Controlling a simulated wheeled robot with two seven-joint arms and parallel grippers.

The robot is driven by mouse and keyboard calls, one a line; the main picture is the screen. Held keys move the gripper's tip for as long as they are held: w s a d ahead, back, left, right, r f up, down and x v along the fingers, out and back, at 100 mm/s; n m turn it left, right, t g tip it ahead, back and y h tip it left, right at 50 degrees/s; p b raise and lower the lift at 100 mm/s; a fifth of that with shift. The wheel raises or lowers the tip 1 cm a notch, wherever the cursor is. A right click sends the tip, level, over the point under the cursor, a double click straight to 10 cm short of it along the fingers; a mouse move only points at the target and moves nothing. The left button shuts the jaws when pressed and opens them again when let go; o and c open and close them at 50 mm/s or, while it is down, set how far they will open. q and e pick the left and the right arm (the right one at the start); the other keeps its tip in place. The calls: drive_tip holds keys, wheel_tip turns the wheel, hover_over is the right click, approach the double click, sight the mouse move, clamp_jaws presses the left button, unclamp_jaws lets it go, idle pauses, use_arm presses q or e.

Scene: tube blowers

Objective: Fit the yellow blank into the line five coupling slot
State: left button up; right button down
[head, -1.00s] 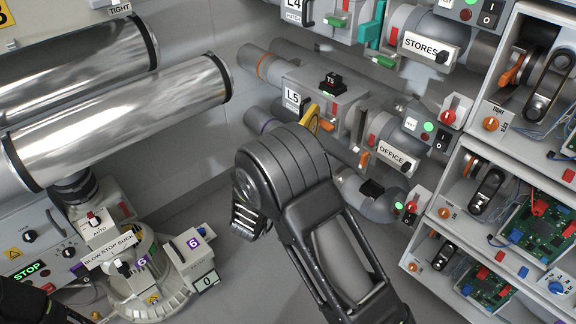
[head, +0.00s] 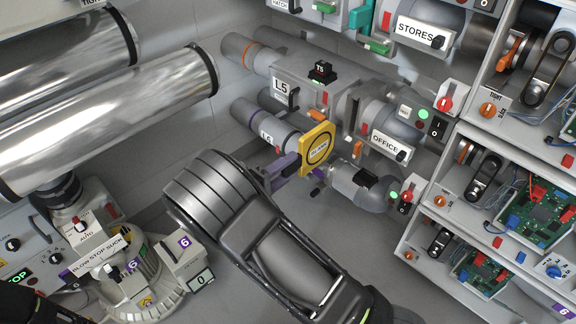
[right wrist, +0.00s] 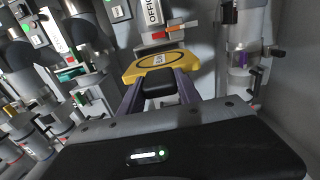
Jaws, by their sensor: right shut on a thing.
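The yellow blank (head: 317,149) is a flat yellow plate with a dark ring and label on its face. My right gripper (head: 290,170) is shut on its near edge; the purple fingers hold it in the air. In the right wrist view the blank (right wrist: 160,64) spans both fingertips of the gripper (right wrist: 158,95). In the head view the blank appears below the line five box with the L5 label (head: 283,88), apart from it. The coupling (head: 349,115) sits between that box and the OFFICE pipe; its slot opening cannot be made out. My left gripper is not in view.
The L6 pipe (head: 268,118) runs just behind the blank. An OFFICE label (head: 386,146) and switch boxes lie to its right. Shelves with circuit boards (head: 535,205) stand at far right. A carrier station (head: 140,265) is at lower left.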

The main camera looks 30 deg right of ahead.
sight(323, 141)
drive_tip(key=shift+a+r, duration=0.1)
drive_tip(key=shift+r, duration=0.1)
drive_tip(key=shift+f+p, duration=0.1)
drive_tip(key=shift+p, duration=0.2)
drive_tip(key=p+x, duration=0.1)
drive_tip(key=x, duration=1)
drive_tip(key=shift+p, duration=0.4)
drive_tip(key=x, duration=1)
drive_tip(key=shift+d, duration=0.25)
drive_tip(key=shift+w+d, duration=0.1)
drive_tip(key=shift+d, duration=0.05)
drive_tip(key=c, duration=0.8)
unclamp_jaws()
drive_tip(key=shift+o, duration=0.2)
drive_tip(key=shift+v, duration=3.9)
